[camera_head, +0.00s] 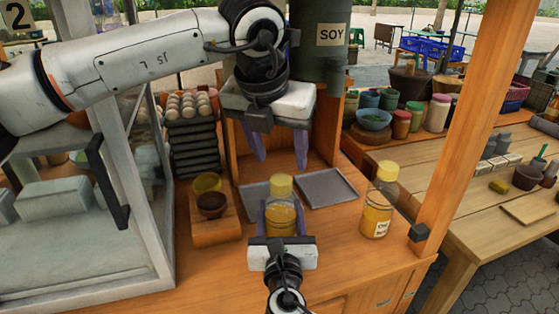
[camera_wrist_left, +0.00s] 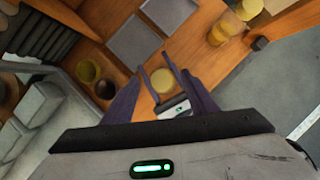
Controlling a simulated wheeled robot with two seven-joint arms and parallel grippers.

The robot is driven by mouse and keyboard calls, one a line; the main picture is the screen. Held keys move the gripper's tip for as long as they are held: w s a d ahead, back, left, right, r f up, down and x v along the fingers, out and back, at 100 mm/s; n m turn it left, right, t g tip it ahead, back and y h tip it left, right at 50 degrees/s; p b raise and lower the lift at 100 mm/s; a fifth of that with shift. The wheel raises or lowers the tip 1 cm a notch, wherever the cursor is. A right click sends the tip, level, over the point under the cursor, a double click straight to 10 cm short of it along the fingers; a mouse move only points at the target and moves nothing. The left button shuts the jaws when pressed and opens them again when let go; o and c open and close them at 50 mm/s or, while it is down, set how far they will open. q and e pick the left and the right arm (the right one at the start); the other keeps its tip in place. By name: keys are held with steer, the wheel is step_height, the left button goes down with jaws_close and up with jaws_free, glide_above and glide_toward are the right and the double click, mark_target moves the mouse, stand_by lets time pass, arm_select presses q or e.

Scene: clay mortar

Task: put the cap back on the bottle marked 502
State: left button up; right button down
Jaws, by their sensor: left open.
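A bottle of yellow contents (camera_head: 281,216) stands between the fingers of my right gripper (camera_head: 281,222), which looks shut on its sides. A yellow cap (camera_head: 281,187) shows on its top; I cannot tell whether it is fully seated. No number is readable on this bottle. The cap's top also shows in the left wrist view (camera_wrist_left: 163,81). My left gripper (camera_head: 277,160) is open and empty, its purple fingers pointing down above and behind the held bottle. A second bottle (camera_head: 377,212) with a yellow cap (camera_head: 387,171) stands to the right; its label is too small to read surely.
Two grey trays (camera_head: 328,188) lie behind the held bottle. A dark bowl (camera_head: 211,203) and a yellow bowl (camera_head: 206,183) sit on a wooden stand at left. A wooden post (camera_head: 462,130) rises at right. The counter between the bottles is clear.

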mark_target(281, 179)
arm_select(q)
steer(key=shift+c, duration=0.3)
steer(key=shift+w+d+r+n+g+y, duration=0.15)
steer(key=shift+w+r+n, duration=0.15)
steer(key=shift+w+n, duration=0.25)
steer(key=shift+w+a+r+n+g+y, duration=0.15)
steer(key=shift+w+r+n, duration=0.15)
steer(key=shift+w+n, duration=0.25)
steer(key=n+g, duration=0.1)
steer(key=r+n+g, duration=0.1)
steer(key=n, duration=0.1)
steer(key=shift+w+d+r+y, duration=0.1)
steer(key=shift+w+r+y, duration=0.1)
steer(key=shift+w+y, duration=0.2)
steer(key=shift+s+r+n+g, duration=0.1)
steer(key=shift+s+n+g, duration=0.8)
steer(key=shift+s+n, duration=0.3)
steer(key=shift+w+f, duration=0.15)
steer(key=shift+f, duration=3.85)
